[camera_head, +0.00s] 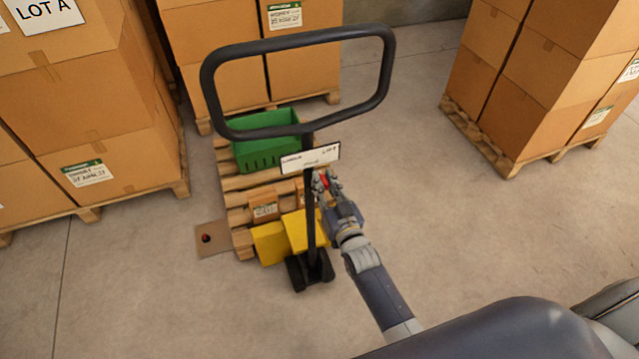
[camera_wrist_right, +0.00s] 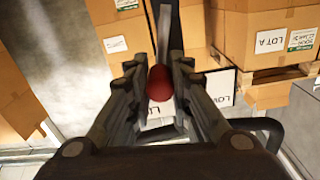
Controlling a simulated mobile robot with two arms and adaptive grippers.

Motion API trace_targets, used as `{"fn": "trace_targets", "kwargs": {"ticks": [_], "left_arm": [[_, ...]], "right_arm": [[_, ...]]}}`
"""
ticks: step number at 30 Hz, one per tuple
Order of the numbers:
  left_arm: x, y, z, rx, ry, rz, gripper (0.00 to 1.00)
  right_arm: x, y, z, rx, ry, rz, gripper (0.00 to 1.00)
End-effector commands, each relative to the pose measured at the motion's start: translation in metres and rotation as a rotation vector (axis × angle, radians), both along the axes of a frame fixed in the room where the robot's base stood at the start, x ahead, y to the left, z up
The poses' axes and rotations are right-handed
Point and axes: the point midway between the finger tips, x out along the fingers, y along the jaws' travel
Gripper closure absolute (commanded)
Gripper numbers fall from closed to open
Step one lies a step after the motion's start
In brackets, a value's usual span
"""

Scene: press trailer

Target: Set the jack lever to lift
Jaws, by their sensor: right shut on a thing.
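The pallet jack's black handle loop (camera_head: 300,78) stands upright in the middle of the head view, with its shaft (camera_head: 310,225) running down to the small black wheels. A white label plate (camera_head: 310,159) sits on the shaft below the loop. The jack lever's red knob (camera_head: 325,180) shows just below the plate. My right gripper (camera_head: 326,180) is at the knob, its fingers shut on it. In the right wrist view the red knob (camera_wrist_right: 160,83) sits between the two fingers. The knob hides part of the lever. My left gripper is not in view.
A wooden pallet (camera_head: 236,198) with a green crate (camera_head: 265,150) and small boxes sits behind the yellow jack body (camera_head: 270,243). Stacked cartons stand at the left, back and right (camera_head: 545,65). The floor at right centre is clear.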

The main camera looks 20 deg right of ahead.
Motion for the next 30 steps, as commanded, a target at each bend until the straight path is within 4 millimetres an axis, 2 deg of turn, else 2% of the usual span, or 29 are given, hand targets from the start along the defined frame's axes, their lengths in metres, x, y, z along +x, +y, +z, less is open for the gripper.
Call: {"fn": "trace_targets", "kwargs": {"ticks": [15,30], "left_arm": [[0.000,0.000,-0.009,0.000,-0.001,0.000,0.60],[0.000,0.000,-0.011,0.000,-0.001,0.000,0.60]], "right_arm": [[0.001,-0.022,-0.012,0.351,0.012,-0.001,1.00],[0.001,-0.026,-0.015,0.437,0.016,-0.001,1.00]]}}
